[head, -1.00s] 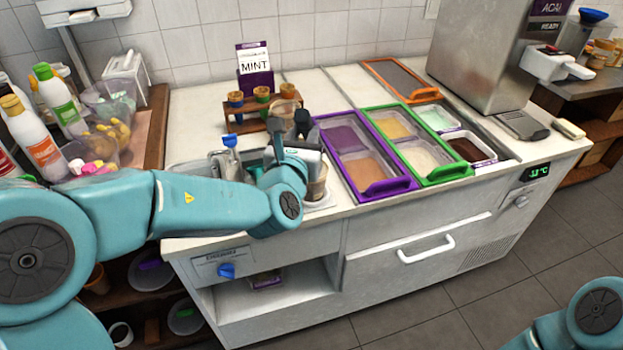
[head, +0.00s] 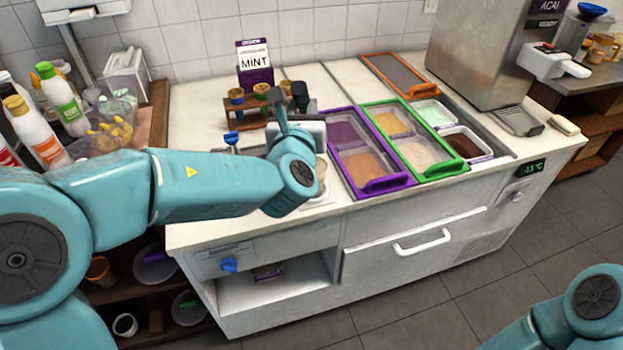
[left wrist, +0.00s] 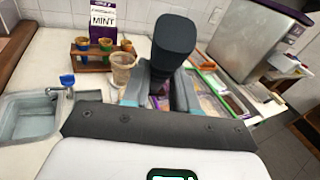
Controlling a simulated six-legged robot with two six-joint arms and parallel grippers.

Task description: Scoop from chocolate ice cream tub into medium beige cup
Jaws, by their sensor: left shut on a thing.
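The chocolate ice cream tub (head: 467,146) is an open dark brown well at the right end of the counter inset. A beige cup (head: 321,172) shows partly behind my left wrist, near the counter's front. A translucent beige cup (left wrist: 123,68) stands upright in the left wrist view; I cannot tell if it is the same one. My left gripper (head: 303,128) is over the counter, left of the tubs, its fingers largely hidden. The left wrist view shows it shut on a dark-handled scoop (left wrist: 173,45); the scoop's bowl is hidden. My right gripper is out of view.
Purple (head: 383,184) and green (head: 443,171) framed lids cover tubs between my left gripper and the chocolate. A wooden cone rack (head: 262,117) and MINT sign (head: 254,68) stand behind. A sink (left wrist: 30,117) lies left. The steel machine (head: 478,55) stands behind the tubs.

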